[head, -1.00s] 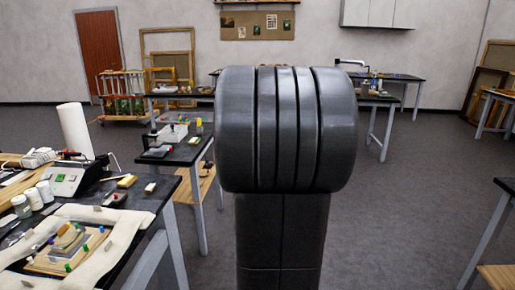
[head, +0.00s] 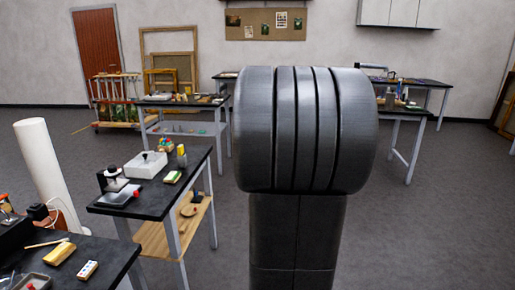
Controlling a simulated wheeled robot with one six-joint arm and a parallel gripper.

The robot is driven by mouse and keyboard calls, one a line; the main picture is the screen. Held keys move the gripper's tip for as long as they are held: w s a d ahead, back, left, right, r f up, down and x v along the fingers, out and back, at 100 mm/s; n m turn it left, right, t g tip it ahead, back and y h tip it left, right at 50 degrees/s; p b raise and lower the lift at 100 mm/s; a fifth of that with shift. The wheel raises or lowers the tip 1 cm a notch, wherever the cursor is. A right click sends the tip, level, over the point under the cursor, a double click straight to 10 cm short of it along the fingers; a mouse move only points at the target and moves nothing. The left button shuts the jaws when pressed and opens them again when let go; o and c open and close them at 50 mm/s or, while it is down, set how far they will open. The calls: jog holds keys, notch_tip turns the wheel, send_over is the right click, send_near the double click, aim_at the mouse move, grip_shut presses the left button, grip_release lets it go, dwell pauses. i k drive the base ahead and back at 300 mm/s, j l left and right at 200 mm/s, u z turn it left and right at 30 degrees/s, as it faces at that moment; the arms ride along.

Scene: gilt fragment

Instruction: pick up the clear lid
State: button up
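I cannot make out a clear lid in the head view. Small items stand on the black tables, but they are too small to tell whether one is a clear lid. My gripper is not in view. A dark part of my own arm fills the middle of the picture and hides what is behind it.
A near black table (head: 105,257) with a white paper roll (head: 45,175) is at lower left. Further tables (head: 437,81) stand at the back. Grey floor (head: 425,235) is clear at right.

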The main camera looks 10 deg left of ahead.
aim_at(145, 159)
jog(key=i+u, duration=0.15)
jog(key=i, duration=0.65)
jog(key=i+l+u, duration=0.1)
jog(key=i, duration=0.7)
jog(key=i+u, duration=0.2)
jog(key=u, duration=0.25)
jog(key=i+u, duration=0.25)
jog(key=u, duration=0.15)
jog(key=i+u, duration=0.2)
jog(key=u, duration=0.25)
jog(key=i+l+u, duration=0.2)
jog(key=u, duration=0.2)
jog(key=i+u, duration=0.2)
jog(key=u, duration=0.15)
jog(key=i+l+u, duration=0.15)
jog(key=u, duration=0.2)
jog(key=i, duration=0.05)
